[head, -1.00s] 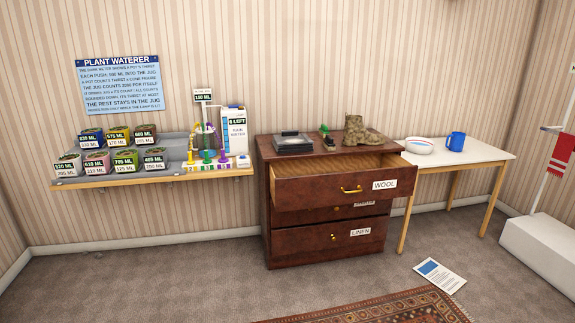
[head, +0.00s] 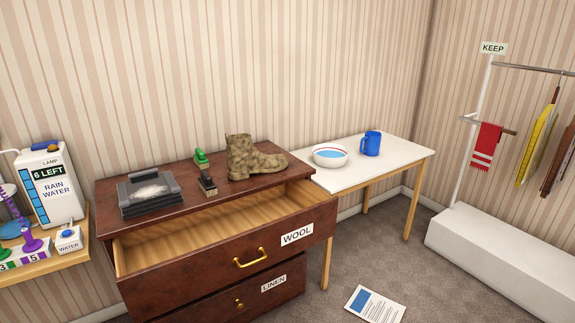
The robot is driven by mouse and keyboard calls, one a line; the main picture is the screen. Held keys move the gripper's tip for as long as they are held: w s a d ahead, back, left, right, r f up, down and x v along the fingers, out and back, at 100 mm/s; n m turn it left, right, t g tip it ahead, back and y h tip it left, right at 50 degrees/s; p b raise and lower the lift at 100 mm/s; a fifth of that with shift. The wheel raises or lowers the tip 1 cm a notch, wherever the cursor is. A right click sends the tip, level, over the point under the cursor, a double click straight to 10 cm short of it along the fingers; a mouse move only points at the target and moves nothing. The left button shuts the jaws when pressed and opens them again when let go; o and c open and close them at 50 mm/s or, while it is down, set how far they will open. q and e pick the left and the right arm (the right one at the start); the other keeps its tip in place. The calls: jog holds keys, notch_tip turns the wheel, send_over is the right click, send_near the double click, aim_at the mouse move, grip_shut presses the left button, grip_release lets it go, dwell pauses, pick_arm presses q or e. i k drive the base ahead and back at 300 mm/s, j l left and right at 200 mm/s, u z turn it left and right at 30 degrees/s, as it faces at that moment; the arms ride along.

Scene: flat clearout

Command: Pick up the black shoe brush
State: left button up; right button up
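A small dark brush (head: 207,184), which looks like the black shoe brush, lies on top of the brown dresser (head: 115,191), close to the front edge above the open drawer. A green-topped brush (head: 201,158) lies just behind it. A mottled tan-brown boot (head: 243,160) stands to the right of the brushes. A dark grey box-like item (head: 150,208) with a pale patch on top sits to their left. Neither of my grippers is in view.
The WOOL drawer (head: 220,257) is pulled out and looks empty. Right of the dresser, a white table (head: 400,152) holds a bowl (head: 330,155) and blue mug (head: 371,143). A printed sheet (head: 375,304) lies on the floor. A white block (head: 480,245) stands at right.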

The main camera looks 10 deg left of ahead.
aim_at(206, 184)
jog(key=i+l+z, duration=0.2)
jog(key=i+z, duration=0.2)
jog(key=i+l+z, duration=0.15)
jog(key=i+z, duration=0.6)
jog(key=i+j+z, duration=0.15)
jog(key=i+z, duration=0.25)
jog(key=u, duration=0.5)
jog(key=i+l+u, duration=0.1)
jog(key=u, duration=0.35)
jog(key=i+u, duration=0.1)
jog(key=u, duration=0.4)
jog(key=l+u, duration=0.15)
jog(key=u, duration=0.35)
